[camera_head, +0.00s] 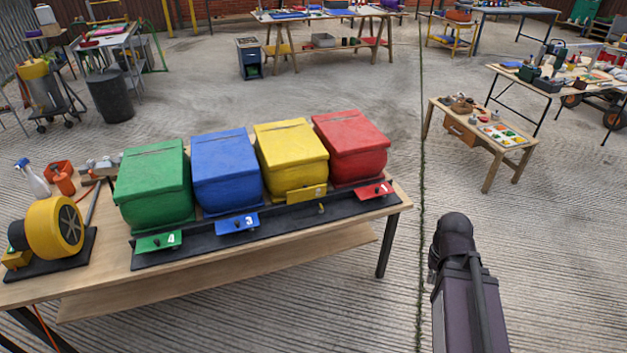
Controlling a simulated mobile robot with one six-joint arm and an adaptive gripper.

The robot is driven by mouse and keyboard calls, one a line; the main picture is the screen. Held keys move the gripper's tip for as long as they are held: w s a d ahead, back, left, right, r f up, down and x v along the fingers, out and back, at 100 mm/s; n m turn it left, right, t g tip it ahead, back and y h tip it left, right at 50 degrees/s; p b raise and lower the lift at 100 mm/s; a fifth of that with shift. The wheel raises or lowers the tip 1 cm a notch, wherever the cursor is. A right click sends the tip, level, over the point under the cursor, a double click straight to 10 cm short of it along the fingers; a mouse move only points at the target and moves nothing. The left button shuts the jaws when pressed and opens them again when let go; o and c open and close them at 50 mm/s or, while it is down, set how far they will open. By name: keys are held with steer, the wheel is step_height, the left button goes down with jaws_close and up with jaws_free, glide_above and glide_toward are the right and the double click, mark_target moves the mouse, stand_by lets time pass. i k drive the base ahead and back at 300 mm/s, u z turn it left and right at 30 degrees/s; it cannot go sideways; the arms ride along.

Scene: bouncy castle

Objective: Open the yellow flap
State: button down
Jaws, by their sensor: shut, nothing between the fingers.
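The yellow flap (306,194) is a small yellow plate low at the front of the yellow box (291,150), on the long black rail (270,226). It sits higher against its box than the other coloured plates and looks closer to upright. A small brass-coloured piece (321,208) shows just below it on the rail. My arm rises at the lower right, clear of the bench, with a rounded dark joint at its top. My gripper's fingers do not show in this view, and nothing of mine touches the flap.
Green (153,185), blue (226,168) and red (350,143) boxes flank the yellow one on the wooden bench (75,277). Their plates, marked 4, 3 and 1, sit low in front. A yellow blower (54,228) stands at left. Bare floor lies right of the bench.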

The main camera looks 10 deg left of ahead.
mark_target(307, 193)
steer(key=i, duration=0.9)
steer(key=u, duration=0.05)
